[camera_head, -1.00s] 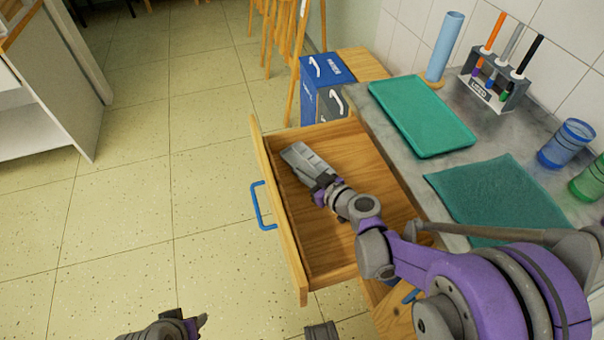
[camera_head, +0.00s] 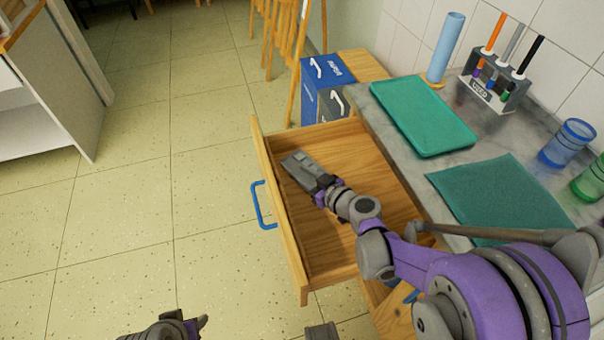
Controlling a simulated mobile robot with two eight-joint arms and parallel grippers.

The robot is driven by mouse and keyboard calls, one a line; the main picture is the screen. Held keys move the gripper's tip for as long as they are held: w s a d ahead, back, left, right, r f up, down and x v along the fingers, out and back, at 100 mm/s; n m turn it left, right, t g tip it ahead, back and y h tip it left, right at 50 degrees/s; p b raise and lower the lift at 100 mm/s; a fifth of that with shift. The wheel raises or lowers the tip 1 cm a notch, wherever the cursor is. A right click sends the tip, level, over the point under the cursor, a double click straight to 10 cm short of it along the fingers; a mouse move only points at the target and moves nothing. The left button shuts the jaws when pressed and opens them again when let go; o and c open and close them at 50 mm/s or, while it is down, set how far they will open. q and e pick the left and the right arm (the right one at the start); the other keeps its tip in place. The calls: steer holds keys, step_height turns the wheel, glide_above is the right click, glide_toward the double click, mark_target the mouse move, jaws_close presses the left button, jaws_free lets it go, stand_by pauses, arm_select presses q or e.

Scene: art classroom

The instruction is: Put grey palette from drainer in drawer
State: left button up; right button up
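The wooden drawer (camera_head: 345,255) is pulled open below the counter, with a blue handle (camera_head: 262,205) on its front. My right gripper (camera_head: 318,180) is inside it, near the far-left corner. A flat grey piece, seemingly the grey palette (camera_head: 298,161), lies at the gripper's tip, low over or on the drawer floor. It merges with the grey fingers, so I cannot tell whether they grip it. My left gripper (camera_head: 198,322) is partly visible at the bottom edge, away from the drawer; its opening is unclear. I see no drainer.
On the counter are a green tray (camera_head: 422,115), a teal mat (camera_head: 497,195), a rack of markers (camera_head: 493,92), a blue cylinder (camera_head: 445,48) and blue (camera_head: 566,143) and green (camera_head: 592,180) cups. A blue bin (camera_head: 322,75) stands behind the drawer. The floor at left is clear.

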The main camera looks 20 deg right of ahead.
steer(key=shift+s+f, duration=0.15)
steer(key=shift+f, duration=0.2)
steer(key=shift+r, duration=0.2)
steer(key=shift+d+r+p, duration=0.15)
steer(key=shift+r+p, duration=0.3)
steer(key=shift+p, duration=0.15)
steer(key=p+v, duration=0.2)
steer(key=v, duration=0.9)
steer(key=shift+s+d+r, duration=0.2)
steer(key=shift+s, duration=0.05)
